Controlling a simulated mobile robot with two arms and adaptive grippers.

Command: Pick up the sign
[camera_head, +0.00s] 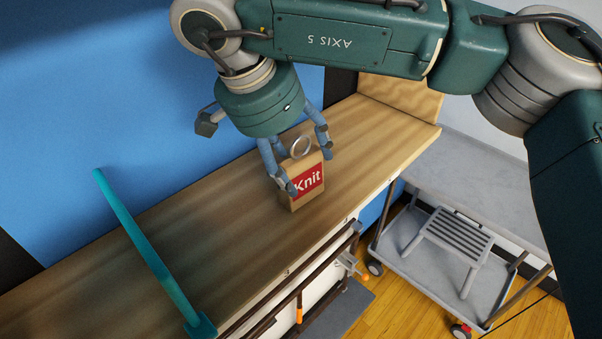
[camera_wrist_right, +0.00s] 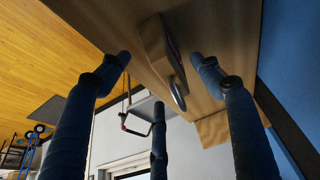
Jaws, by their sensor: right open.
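The sign (camera_head: 308,183) is a small tan block with a red face reading "Knit" and a metal ring (camera_head: 300,147) at its top. It stands upright on the wooden counter (camera_head: 225,225). My right gripper (camera_head: 306,168) is open above the sign, with blue fingers spread around its upper part. One finger covers part of the sign's left side. In the right wrist view the sign (camera_wrist_right: 153,47) and its ring (camera_wrist_right: 179,95) lie between the spread fingers (camera_wrist_right: 158,60); I see no finger closed on it. My left gripper is not in view.
A long teal bar (camera_head: 145,242) is at the counter's left. A wooden panel (camera_head: 405,98) stands at the counter's far end. A grey wheeled cart (camera_head: 405,245) with a slatted rack (camera_head: 455,237) is at the right. The counter between bar and sign is clear.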

